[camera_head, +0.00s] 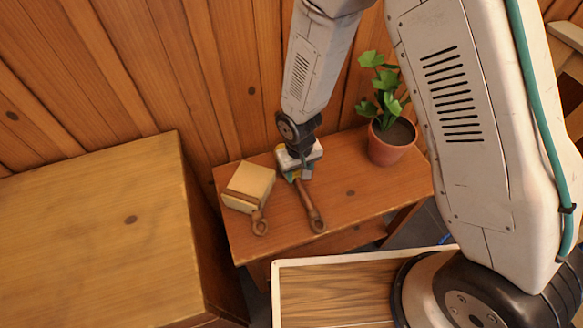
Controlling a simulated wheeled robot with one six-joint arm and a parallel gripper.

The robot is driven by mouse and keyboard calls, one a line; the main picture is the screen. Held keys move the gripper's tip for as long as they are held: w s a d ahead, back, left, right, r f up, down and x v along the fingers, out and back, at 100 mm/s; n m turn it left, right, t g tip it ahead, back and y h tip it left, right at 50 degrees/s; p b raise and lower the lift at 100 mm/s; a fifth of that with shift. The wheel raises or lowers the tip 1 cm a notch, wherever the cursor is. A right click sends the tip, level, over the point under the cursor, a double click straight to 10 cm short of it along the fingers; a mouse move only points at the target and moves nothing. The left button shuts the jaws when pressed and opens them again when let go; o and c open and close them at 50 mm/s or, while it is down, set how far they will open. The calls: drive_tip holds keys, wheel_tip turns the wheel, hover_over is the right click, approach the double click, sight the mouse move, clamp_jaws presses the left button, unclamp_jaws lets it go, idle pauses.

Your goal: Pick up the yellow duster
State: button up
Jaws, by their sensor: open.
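A brown-handled tool (310,208) lies on the small wooden table (350,190), its handle pointing toward the front. Its head is mostly hidden under my gripper; small patches of yellow and teal show there, so it may be the yellow duster. My gripper (299,174) is open and points down over this head, seemingly around or just above it; I cannot tell whether it touches. Left of it lies a pale yellow block-shaped thing (249,184) with a brown band and a ringed brown end (260,224), apart from my gripper.
A potted plant (391,140) stands on the table to the right of my gripper. A larger wooden cabinet (90,230) stands at the left. A plank wall (200,70) rises close behind the table. The table's front right is bare.

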sight(298, 181)
wheel_tip(298, 181, down, 5)
drive_tip(key=shift+w+a+f, duration=0.1)
drive_tip(key=shift+a, duration=0.05)
clamp_jaws()
idle(0.4)
